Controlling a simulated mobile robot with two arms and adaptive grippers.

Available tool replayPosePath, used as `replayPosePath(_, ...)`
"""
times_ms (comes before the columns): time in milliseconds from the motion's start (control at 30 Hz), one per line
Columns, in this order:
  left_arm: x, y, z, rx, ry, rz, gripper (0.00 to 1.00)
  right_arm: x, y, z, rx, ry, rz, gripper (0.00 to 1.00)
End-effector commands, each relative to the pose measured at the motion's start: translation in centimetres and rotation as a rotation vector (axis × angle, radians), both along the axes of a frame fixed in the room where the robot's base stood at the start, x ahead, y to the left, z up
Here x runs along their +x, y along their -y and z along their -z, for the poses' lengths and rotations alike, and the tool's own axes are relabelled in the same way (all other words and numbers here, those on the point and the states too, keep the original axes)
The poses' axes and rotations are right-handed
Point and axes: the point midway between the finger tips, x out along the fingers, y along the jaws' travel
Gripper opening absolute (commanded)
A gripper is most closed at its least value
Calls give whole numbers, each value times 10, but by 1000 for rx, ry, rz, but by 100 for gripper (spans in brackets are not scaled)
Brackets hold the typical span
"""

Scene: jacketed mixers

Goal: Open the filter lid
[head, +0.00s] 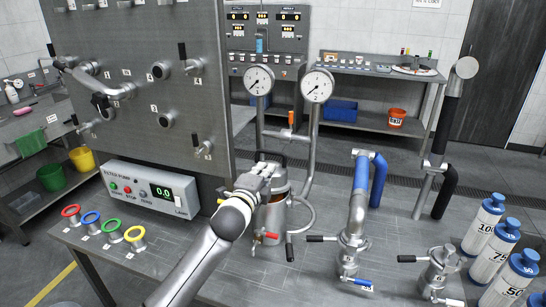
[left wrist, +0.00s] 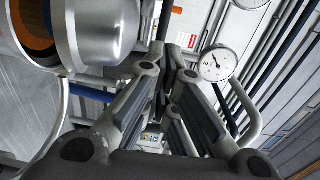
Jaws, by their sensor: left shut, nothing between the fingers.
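The filter is an upright metal housing (head: 280,210) with an orange-brown section, standing on the grey bench. A dark handle (head: 268,154) shows at its top, by the lid. My left gripper (head: 264,173) is shut and empty, in front of the upper part of the filter and partly hiding the lid. I cannot tell whether it touches. In the left wrist view a large metal cylinder with an orange part (left wrist: 100,35), apparently the filter, is at the upper left, beside the shut fingers (left wrist: 170,60). My right gripper is not in view.
Two pressure gauges (head: 259,80) on pipes stand behind the filter; one gauge (left wrist: 217,64) also shows in the wrist view. A red-handled valve (head: 268,236) is low in front. A blue-sleeved pipe (head: 360,190) and white bottles (head: 484,225) are to the right.

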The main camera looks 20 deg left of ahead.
Motion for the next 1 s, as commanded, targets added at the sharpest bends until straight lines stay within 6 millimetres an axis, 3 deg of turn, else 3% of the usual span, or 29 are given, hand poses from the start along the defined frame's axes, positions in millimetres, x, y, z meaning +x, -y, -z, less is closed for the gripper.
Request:
replayPosePath(200, 32, 1, -1, -2, -1, 0, 0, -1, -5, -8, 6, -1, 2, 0)
replayPosePath(500, 63, 3, 1, -2, 0, 0, 0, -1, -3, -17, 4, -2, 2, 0)
replayPosePath(1000, 72, 3, 3, -1, 0, 0, 0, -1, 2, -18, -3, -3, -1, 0)
